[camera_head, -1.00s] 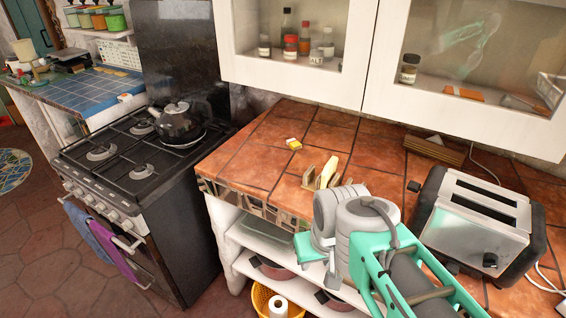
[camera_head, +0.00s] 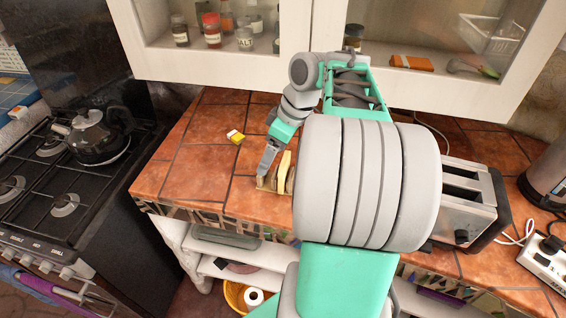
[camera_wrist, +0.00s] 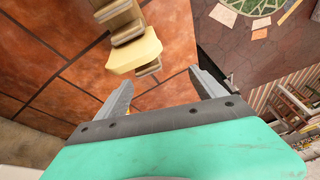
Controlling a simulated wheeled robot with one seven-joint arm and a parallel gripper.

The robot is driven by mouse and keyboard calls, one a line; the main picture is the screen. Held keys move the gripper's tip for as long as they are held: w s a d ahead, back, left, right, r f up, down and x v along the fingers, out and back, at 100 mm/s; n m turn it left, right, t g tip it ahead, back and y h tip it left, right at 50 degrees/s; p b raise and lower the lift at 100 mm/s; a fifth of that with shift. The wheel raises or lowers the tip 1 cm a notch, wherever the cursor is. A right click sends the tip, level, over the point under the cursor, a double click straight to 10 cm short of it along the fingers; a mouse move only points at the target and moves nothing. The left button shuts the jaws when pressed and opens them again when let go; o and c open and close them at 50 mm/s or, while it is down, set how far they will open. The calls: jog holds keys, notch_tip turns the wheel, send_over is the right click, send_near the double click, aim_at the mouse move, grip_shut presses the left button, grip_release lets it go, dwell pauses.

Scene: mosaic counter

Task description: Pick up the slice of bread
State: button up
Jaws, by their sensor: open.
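The slice of bread (camera_head: 285,168) is a pale yellow slab standing in a small wooden rack (camera_head: 262,184) on the tiled counter. It also shows in the wrist view (camera_wrist: 134,53), with brown parts of the rack (camera_wrist: 121,20) on either side. My gripper (camera_head: 266,168) is open and empty, beside the rack's left side in the head view. In the wrist view, its two fingers (camera_wrist: 161,80) are spread apart, and the slice lies beyond their tips, toward the left finger. My arm hides part of the rack's right side in the head view.
A toaster (camera_head: 468,200) stands right of the rack, partly behind my arm. A small yellow and white packet (camera_head: 236,136) lies to the left. Wall cabinets (camera_head: 225,62) hang above; a stove (camera_head: 60,190) stands at the left.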

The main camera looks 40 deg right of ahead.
aim_at(287, 163)
jog(key=o, duration=0.4)
jog(key=s+d+n, duration=0.1)
jog(key=s+d, duration=0.1)
jog(key=d, duration=0.4)
jog(key=shift+s+d+r+n, duration=0.2)
jog(key=shift+r+n, duration=0.1)
jog(key=shift+n, duration=0.1)
jog(key=x, duration=0.7)
jog(key=shift+a, duration=0.4)
jog(key=shift+c, duration=0.3)
jog(key=c, duration=0.6)
